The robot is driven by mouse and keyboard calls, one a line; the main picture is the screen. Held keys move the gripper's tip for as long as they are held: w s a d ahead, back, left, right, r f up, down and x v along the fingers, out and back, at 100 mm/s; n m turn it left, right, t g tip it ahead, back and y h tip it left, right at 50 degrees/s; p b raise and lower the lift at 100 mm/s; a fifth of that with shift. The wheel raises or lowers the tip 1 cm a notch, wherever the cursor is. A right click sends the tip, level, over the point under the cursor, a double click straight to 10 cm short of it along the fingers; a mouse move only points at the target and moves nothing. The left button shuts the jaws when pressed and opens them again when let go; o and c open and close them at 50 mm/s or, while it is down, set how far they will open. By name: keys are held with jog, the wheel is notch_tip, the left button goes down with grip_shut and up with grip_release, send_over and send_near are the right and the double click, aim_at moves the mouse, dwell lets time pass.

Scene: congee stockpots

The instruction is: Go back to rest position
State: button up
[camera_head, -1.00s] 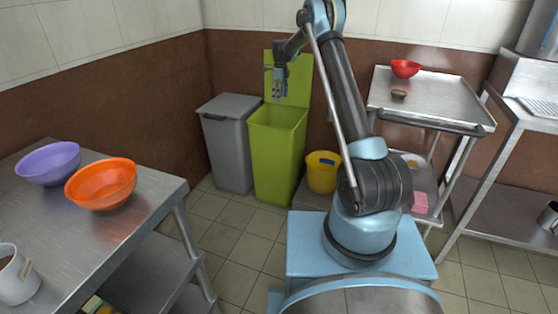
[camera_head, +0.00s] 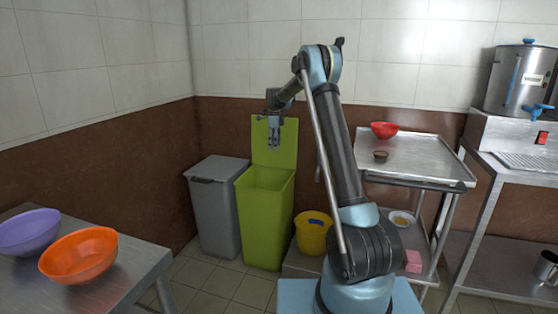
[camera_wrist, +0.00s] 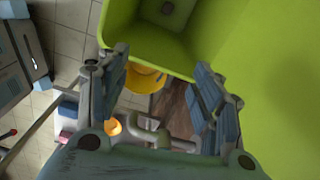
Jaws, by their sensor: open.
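My gripper (camera_head: 274,142) hangs pointing down in front of the raised lid of the green bin (camera_head: 264,215), above its open top. In the wrist view my gripper (camera_wrist: 160,95) has its two fingers spread wide apart with nothing between them.
A grey closed bin (camera_head: 217,205) stands left of the green one and a yellow bucket (camera_head: 313,235) right. A steel trolley (camera_head: 425,160) carries a red bowl (camera_head: 384,130) and a small brown bowl (camera_head: 381,156). Orange (camera_head: 80,256) and purple (camera_head: 28,232) bowls sit on the left table (camera_head: 125,285).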

jog(key=s+d+r+n, duration=0.2)
jog(key=s+d+r, duration=0.25)
jog(key=s, duration=0.25)
jog(key=s+d+r+n, duration=0.3)
jog(key=s+d+r, duration=0.1)
jog(key=s+r, duration=0.25)
jog(key=s+d+r+n+t, duration=0.1)
jog(key=s+d+n, duration=0.25)
jog(key=s, duration=0.55)
jog(key=s+d+r+n, duration=0.15)
jog(key=s+d, duration=0.25)
jog(key=s, duration=0.6)
jog(key=s+d+f+n, duration=0.2)
jog(key=s+f, duration=0.3)
jog(key=s, duration=0.5)
jog(key=s+d+f+n, duration=0.2)
jog(key=s+f+n, duration=0.2)
jog(key=s, duration=0.6)
jog(key=s+d+f+n+t, duration=0.1)
jog(key=s+d+f+n, duration=0.1)
jog(key=s+f+n, duration=0.2)
jog(key=s+f, duration=0.3)
jog(key=s, duration=0.3)
jog(key=shift+f, duration=0.35)
jog(key=shift+d, duration=0.1)
jog(key=shift+w+f, duration=0.2)
jog(key=shift+w, duration=0.2)
